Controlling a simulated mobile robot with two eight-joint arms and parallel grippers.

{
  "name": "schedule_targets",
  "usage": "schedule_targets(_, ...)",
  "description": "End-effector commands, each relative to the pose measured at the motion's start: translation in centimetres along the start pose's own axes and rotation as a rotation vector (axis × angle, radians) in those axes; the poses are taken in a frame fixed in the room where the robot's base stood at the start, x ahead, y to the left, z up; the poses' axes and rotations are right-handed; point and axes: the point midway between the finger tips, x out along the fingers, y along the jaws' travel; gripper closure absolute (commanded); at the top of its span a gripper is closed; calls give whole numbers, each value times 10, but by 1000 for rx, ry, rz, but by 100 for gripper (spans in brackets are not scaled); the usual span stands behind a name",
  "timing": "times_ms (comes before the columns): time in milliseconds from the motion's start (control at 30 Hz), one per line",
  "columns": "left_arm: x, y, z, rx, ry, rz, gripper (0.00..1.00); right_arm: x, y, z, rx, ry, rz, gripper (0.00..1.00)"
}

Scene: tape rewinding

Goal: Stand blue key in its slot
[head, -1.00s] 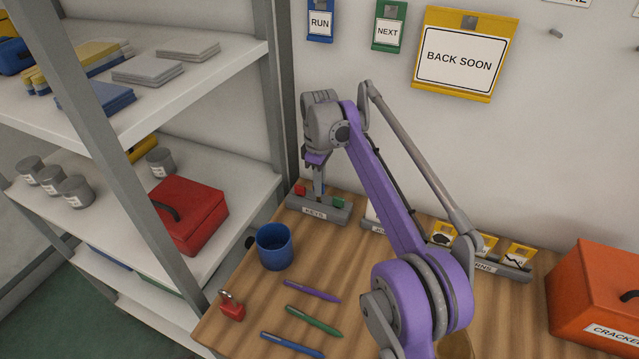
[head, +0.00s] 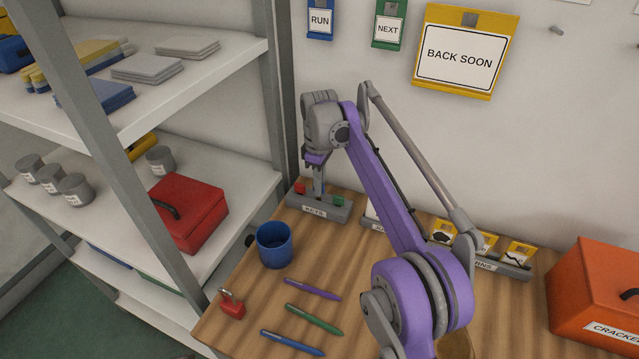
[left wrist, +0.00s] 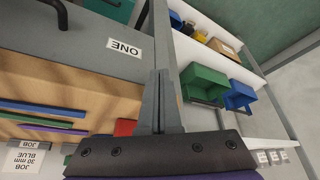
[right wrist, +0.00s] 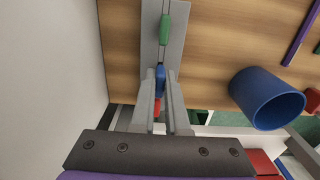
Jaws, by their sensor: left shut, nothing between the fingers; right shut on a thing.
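The grey key rack labelled KEYS (head: 314,211) stands on the wooden table by the wall. It holds a red key (head: 300,188) at its left and a green key (head: 338,202) at its right. My right gripper (head: 319,188) points down over the middle of the rack, shut on the blue key (right wrist: 160,77). In the right wrist view the blue key is in line between the green key (right wrist: 164,28) and the red key (right wrist: 157,107). Its lower end is hidden, so I cannot tell how deep it sits. My left gripper (left wrist: 160,100) is shut and empty, away from the rack.
A blue cup (head: 274,246) stands in front of the rack, with a red padlock (head: 231,303) and several pens (head: 313,320) nearer. A shelf unit (head: 279,120) rises at the left. Another rack with yellow cards (head: 518,255) and an orange box (head: 600,295) are to the right.

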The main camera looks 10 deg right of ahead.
Motion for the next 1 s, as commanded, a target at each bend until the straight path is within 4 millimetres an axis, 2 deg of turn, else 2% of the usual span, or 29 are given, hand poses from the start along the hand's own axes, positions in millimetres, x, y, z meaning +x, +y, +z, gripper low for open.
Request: schedule_targets(1000, 7, 0, 4, 0, -3, 0, 100, 15, 0, 0, 0, 0, 0, 100)
